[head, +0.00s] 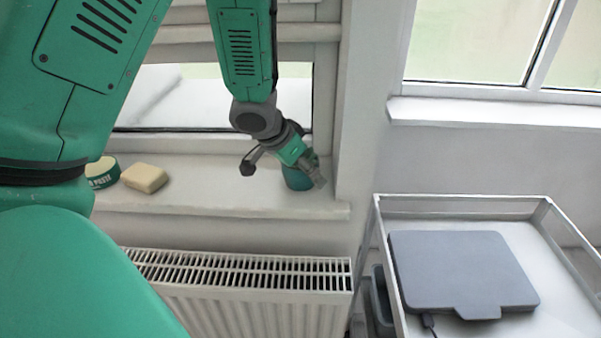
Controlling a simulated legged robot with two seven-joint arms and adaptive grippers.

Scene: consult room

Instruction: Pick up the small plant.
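The small plant (294,182) stands at the right end of the white window sill, in a teal pot. Most of its foliage is hidden behind my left gripper. My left gripper (282,173) reaches down to it from above. Its fingers are spread apart, one left of the pot and one overlapping the pot's right side in the view. I cannot tell whether either finger touches the pot. My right gripper is not in view.
A cream sponge-like block (144,178) and a green round tin (103,172) sit on the sill (215,196) to the left. A white radiator (240,290) is below. A white trolley (550,290) with a grey flat device (460,270) stands at right.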

